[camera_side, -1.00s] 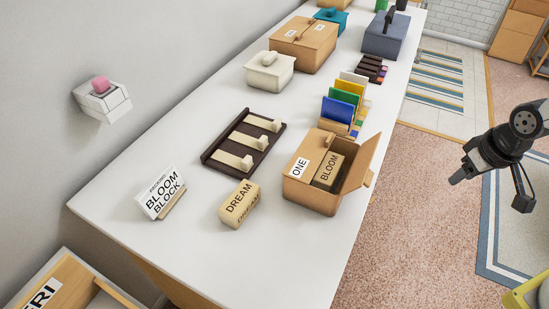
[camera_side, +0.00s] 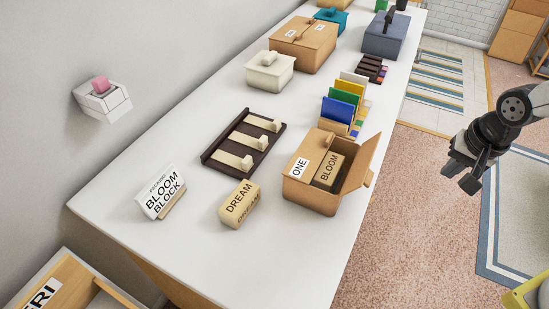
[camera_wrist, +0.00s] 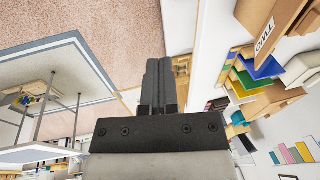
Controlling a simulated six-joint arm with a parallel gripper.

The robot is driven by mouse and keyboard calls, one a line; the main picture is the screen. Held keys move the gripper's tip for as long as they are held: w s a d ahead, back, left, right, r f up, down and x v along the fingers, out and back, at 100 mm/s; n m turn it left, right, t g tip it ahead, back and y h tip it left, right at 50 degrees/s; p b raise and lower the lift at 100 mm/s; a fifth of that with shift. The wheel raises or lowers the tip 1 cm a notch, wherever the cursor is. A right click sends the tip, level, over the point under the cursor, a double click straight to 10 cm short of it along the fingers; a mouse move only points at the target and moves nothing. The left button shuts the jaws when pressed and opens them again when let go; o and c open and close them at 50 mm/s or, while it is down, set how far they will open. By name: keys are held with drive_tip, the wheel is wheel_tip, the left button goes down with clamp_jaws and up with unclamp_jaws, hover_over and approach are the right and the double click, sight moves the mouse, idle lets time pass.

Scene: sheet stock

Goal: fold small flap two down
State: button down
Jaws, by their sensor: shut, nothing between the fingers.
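The open tan carton (camera_side: 308,198) stands near the table's right edge in the side view. A block marked BLOOM (camera_side: 329,170) sits inside it. A panel marked ONE (camera_side: 299,168) lies at its left end. A brown flap (camera_side: 361,163) stands up on its right side, leaning outward. A label reading TWO (camera_wrist: 265,37) shows on brown cardboard at the upper right of the wrist view; in the side view I cannot make it out. My gripper (camera_side: 466,179) is shut and empty, off the table to the right of the carton, touching nothing. Its fingers (camera_wrist: 160,80) also show together in the wrist view.
A DREAM block (camera_side: 239,204), a BLOOM BLOCK sign (camera_side: 161,193) and a dark rack (camera_side: 244,140) stand left of the carton. Coloured upright sheets (camera_side: 345,98) stand just behind it. Open floor lies between the table and my gripper.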

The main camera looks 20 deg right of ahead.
sight(365, 165)
drive_tip(key=a+r+m, duration=0.2)
drive_tip(key=a+m, duration=0.2)
drive_tip(key=m, duration=0.5)
drive_tip(key=a+r+m+y, duration=0.1)
drive_tip(key=a+m, duration=0.3)
drive_tip(key=m, duration=0.5)
drive_tip(key=shift+a+r+g, duration=0.2)
drive_tip(key=shift+r+g, duration=0.2)
drive_tip(key=shift+r, duration=0.35)
drive_tip(key=shift+f, duration=0.15)
drive_tip(key=w+a+f, duration=0.3)
drive_tip(key=w+f, duration=0.1)
drive_tip(key=f, duration=0.3)
drive_tip(key=shift+a+f, duration=0.25)
drive_tip(key=shift+a, duration=0.15)
